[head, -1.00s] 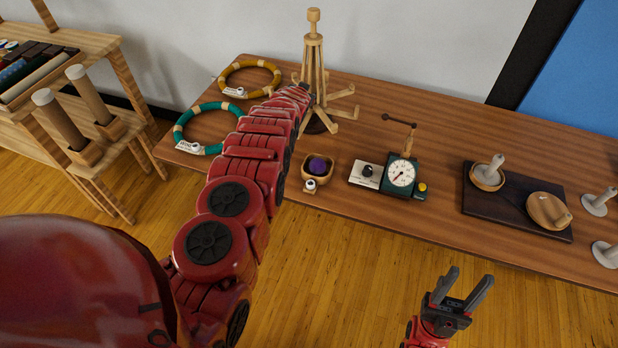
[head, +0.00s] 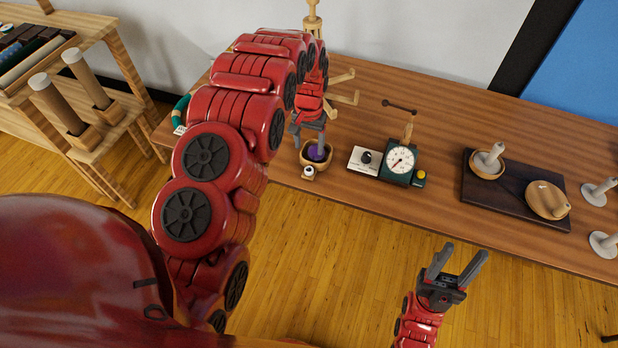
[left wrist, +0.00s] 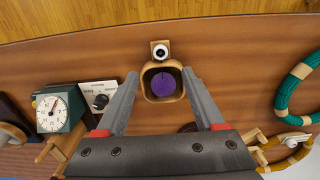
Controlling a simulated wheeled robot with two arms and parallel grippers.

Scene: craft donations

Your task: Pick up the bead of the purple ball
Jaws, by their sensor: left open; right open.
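The purple ball (left wrist: 164,83) sits in a small wooden bowl (left wrist: 150,94) on the table. A small white bead with a dark centre (left wrist: 160,50) is on a wooden piece attached to or touching the bowl's edge; it also shows in the head view (head: 308,171). My left gripper (left wrist: 160,76) is open, with one finger on each side of the bowl in the left wrist view. In the head view my left gripper (head: 308,141) is over the bowl and partly hides the purple ball (head: 318,153). My right gripper (head: 460,264) is open and empty, in front of the table.
A green dial scale (head: 402,163) and a white card with a black knob (head: 364,159) stand right of the bowl. A wooden stand (head: 343,88) is behind. A dark board (head: 516,205) with wooden bowls lies further right. A teal ring (left wrist: 296,84) lies on the other side.

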